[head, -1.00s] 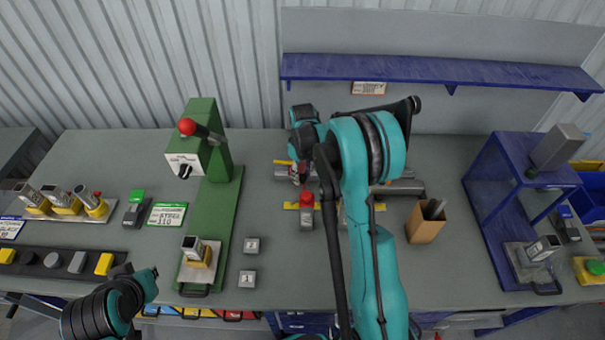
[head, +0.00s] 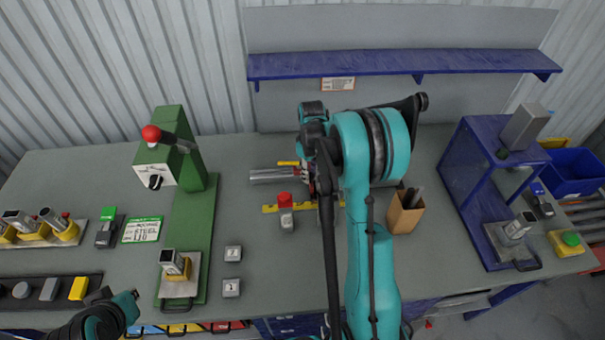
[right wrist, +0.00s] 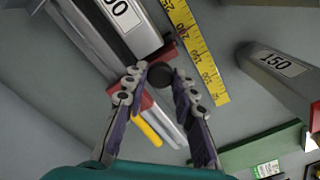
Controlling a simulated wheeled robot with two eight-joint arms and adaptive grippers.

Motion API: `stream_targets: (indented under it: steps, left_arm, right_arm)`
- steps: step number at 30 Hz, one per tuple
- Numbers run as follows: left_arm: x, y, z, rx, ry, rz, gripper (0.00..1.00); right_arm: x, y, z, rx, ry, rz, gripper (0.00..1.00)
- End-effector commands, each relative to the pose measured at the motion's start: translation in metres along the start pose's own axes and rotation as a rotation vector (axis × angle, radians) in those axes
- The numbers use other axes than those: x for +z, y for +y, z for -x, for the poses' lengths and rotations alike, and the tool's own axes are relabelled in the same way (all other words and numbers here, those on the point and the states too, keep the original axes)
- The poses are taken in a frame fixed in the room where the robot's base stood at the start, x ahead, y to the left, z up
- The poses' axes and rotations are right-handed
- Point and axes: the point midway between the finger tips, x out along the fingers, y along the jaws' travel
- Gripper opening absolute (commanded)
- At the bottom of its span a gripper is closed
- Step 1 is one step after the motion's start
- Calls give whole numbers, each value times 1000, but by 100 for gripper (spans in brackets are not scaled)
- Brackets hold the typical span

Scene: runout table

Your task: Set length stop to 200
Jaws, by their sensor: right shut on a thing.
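My right gripper (right wrist: 160,78) is shut on a black knob (right wrist: 159,75) in the right wrist view. The knob sits by the red-edged end of a grey block (right wrist: 135,30) with a label ending in "00"; its first digit is cut off. A yellow ruler (right wrist: 195,48) lies beside it. A grey block marked "150" (right wrist: 280,75) is on the ruler's other side. In the head view, my right gripper (head: 308,178) is over the back of the ruler (head: 330,205), its tips partly hidden by the arm. My left gripper (head: 132,296) is low at left, fingers unclear.
A red-topped grey block (head: 286,218) stands at the ruler. A silver bar (head: 270,176) lies left of my right gripper. The green press (head: 185,150) stands left, a brown holder (head: 405,215) and blue frame (head: 480,190) right. Bare tabletop lies in front of the ruler.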

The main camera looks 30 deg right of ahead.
Motion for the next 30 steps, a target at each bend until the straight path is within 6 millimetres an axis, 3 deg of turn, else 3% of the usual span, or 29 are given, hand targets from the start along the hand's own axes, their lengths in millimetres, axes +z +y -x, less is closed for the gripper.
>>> stream_targets:
  steps: [4,5,7,19,30]
  left_arm:
    - [0,0,0,0,0,0,0]
    - [0,0,0,0,0,0,0]
    - [0,0,0,0,0,0,0]
    - [0,0,0,0,0,0,0]
    - [0,0,0,0,0,0,0]
  right_arm:
    - [0,0,0,1,0,0,0]
    - [0,0,0,1,0,0,31]
    - [0,0,0,1,0,0,48]
    - [0,0,8,0,0,0,48]
    - [0,0,82,0,0,0,48]
